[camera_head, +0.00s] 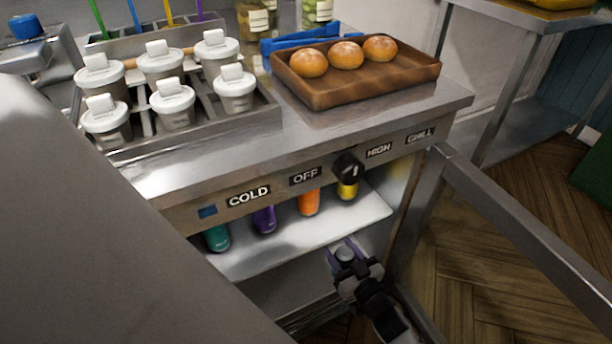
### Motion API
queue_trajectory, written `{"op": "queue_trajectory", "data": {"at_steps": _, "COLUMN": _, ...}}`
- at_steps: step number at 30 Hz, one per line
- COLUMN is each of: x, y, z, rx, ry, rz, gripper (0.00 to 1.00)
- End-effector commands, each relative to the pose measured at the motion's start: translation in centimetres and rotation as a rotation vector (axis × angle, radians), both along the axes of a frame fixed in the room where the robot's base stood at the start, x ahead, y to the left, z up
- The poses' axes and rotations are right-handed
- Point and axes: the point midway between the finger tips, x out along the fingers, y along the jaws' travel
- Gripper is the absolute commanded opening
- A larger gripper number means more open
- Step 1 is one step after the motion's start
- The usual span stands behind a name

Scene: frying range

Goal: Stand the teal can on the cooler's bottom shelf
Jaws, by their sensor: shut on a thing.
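A teal can (218,238) stands on the white shelf (300,236) inside the open cooler, at the left end of a row. Its upper part is hidden by the front panel. My gripper (345,255) is at the cooler's opening, by the right front of that shelf, well to the right of this can. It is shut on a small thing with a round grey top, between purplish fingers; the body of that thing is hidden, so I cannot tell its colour. Below the white shelf is a lower space (285,295), mostly hidden from view.
Purple (264,220), orange (309,202) and yellow (348,190) cans share the shelf. The cooler door (530,235) stands open at right. The front panel (225,202) with its black knob (348,168) overhangs the opening. A bun tray (355,88) and lidded white tubs (173,103) are on top.

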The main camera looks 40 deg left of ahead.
Motion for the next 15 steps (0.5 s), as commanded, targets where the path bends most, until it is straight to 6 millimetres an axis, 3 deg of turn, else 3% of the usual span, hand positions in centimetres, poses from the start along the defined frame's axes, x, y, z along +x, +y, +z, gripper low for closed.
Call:
{"op": "queue_trajectory", "data": {"at_steps": 3, "x": 1.1, "y": 3.3, "z": -0.1, "rx": 0.004, "ry": 0.002, "rz": 0.005, "gripper": 0.12}}
{"op": "queue_trajectory", "data": {"at_steps": 15, "x": 4.4, "y": 11.1, "z": -0.1, "rx": 0.001, "ry": 0.000, "rz": 0.003, "gripper": 0.12}}
